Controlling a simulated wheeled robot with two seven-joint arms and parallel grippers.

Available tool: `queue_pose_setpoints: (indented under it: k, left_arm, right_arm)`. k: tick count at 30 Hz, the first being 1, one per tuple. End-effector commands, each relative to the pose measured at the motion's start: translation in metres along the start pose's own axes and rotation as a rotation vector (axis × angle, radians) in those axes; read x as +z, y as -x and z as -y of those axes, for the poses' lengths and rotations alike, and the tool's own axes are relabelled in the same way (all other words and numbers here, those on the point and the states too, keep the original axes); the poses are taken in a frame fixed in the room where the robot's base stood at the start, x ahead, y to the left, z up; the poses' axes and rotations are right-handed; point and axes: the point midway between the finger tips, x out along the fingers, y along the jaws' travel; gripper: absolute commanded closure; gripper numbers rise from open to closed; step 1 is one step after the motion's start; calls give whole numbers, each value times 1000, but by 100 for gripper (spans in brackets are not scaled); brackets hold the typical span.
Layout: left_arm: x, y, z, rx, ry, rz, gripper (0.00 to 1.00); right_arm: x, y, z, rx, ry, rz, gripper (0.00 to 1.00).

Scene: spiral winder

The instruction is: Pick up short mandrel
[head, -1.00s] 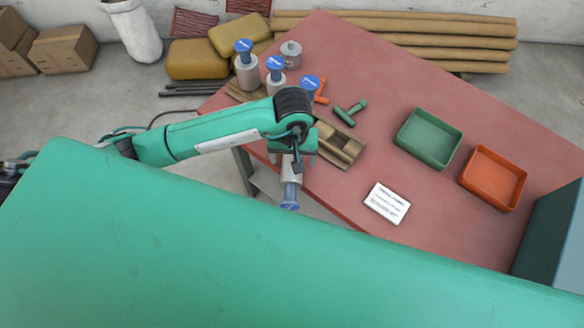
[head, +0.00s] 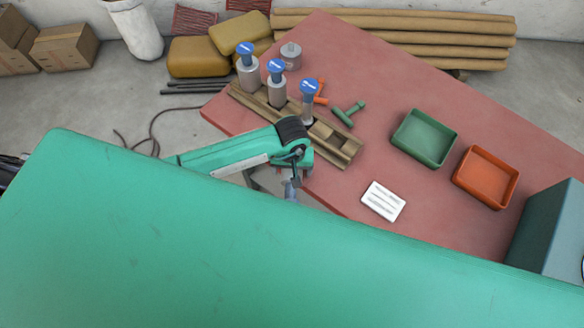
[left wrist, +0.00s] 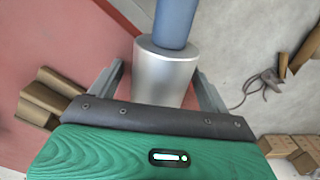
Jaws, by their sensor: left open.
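My left gripper (head: 291,176) is past the table's near edge in the head view, partly hidden by its own arm. A silver mandrel with a blue shaft (left wrist: 166,72) is between its two open fingers (left wrist: 158,66) in the left wrist view. I cannot tell whether the fingers touch it. A little of this mandrel (head: 290,191) shows below the gripper in the head view. Several blue-topped mandrels, at left (head: 248,77), middle (head: 277,92) and right (head: 308,109), stand upright in a wooden rack (head: 338,149). The rack's near-right end has empty slots. My right gripper is not in view.
The red table (head: 395,75) holds a green tray (head: 408,151), an orange tray (head: 466,182), a white card (head: 383,201), a green T-shaped tool (head: 346,114) and a grey cylinder (head: 291,55). The table's middle is mostly clear.

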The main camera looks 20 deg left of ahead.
Motion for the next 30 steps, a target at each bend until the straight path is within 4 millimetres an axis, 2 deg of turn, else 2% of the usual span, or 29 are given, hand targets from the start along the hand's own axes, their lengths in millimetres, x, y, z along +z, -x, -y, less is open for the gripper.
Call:
queue_pose_setpoints:
  k: [2,9,12,23,26,30]
  left_arm:
    - [0,0,0,0,0,0,20]
    - [0,0,0,0,0,0,65]
    - [0,1,0,1,0,-1,80]
    - [-1,6,-1,3,-1,-3,80]
    - [-1,15,-1,3,-1,-3,80]
    - [-3,40,-1,5,-3,-9,80]
  right_arm:
    - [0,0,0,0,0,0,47]
    - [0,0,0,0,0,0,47]
    - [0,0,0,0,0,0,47]
    - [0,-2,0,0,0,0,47]
    - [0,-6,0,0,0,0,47]
    - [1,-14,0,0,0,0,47]
